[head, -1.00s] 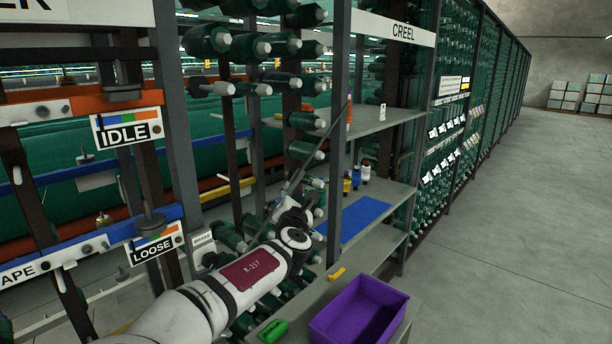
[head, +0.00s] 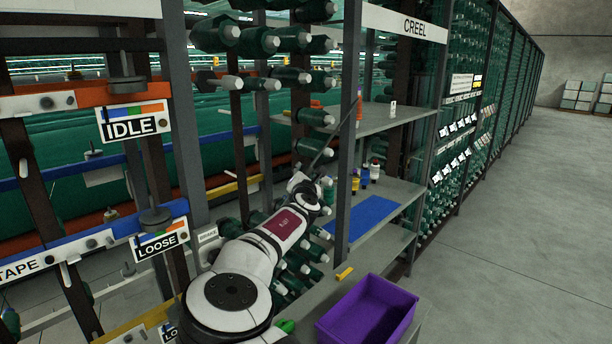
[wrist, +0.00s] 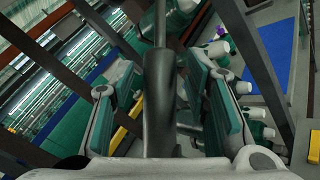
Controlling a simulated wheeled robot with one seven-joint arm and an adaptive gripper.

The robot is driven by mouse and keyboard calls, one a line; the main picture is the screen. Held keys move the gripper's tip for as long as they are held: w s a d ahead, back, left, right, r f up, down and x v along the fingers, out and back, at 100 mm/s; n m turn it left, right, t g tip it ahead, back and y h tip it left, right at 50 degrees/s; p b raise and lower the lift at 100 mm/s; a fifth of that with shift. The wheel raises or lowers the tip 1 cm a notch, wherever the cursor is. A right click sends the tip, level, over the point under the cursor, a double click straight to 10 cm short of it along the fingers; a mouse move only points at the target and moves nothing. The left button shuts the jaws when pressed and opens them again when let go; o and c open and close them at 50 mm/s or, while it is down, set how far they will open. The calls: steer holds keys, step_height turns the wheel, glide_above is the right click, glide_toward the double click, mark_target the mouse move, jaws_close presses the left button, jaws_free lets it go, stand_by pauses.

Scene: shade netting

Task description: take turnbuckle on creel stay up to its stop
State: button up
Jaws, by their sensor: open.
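The turnbuckle (wrist: 160,95) is a dark thick sleeve on a thin rod, the creel stay (wrist: 160,25), and stands upright in the middle of the wrist view. My gripper (wrist: 165,90) has its teal-padded fingers apart, one on each side of the sleeve, with gaps visible. In the head view my arm reaches to the creel, and the stay (head: 322,153) shows as a dark slanting rod beyond the wrist. My gripper is mostly hidden there behind my arm, and the turnbuckle cannot be made out. The stop cannot be made out in either view.
A grey creel post (head: 350,130) stands close right of my arm. Green bobbins (head: 292,76) crowd behind it. A shelf (head: 385,118), a blue mat (head: 362,220) and a purple bin (head: 368,312) lie to the right. The concrete floor (head: 520,220) beyond is clear.

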jaws_close()
steer(key=shift+w+y, duration=0.1)
steer(key=shift+y, duration=0.2)
